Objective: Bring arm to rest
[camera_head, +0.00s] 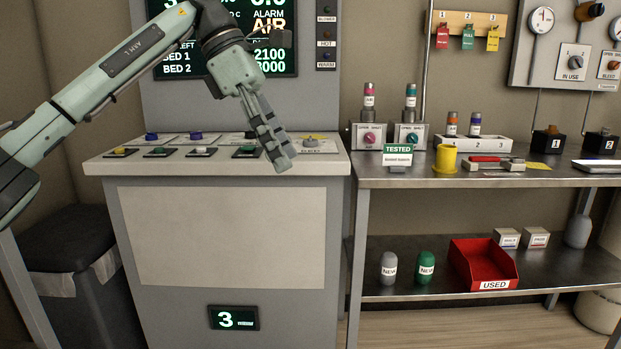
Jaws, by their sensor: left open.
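My left arm reaches in from the left across the front of the grey console (215,240). My left gripper (281,160) hangs over the right part of the console's top, fingers pointing down and slightly right. It is open and I see nothing between its fingers. Buttons and knobs in several colours, among them a yellow one (119,152) and a green one (157,153), sit on the console top left of the gripper. The gripper hides part of the console top and a labelled plate there. My right gripper is out of view.
A steel bench (460,174) stands to the right, holding labelled boxes, a yellow cup (446,158) and small bottles. Its lower shelf holds a red USED bin (482,265) and two NEW capsules. A dark waste bin (75,260) stands at left. The space before the console is clear.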

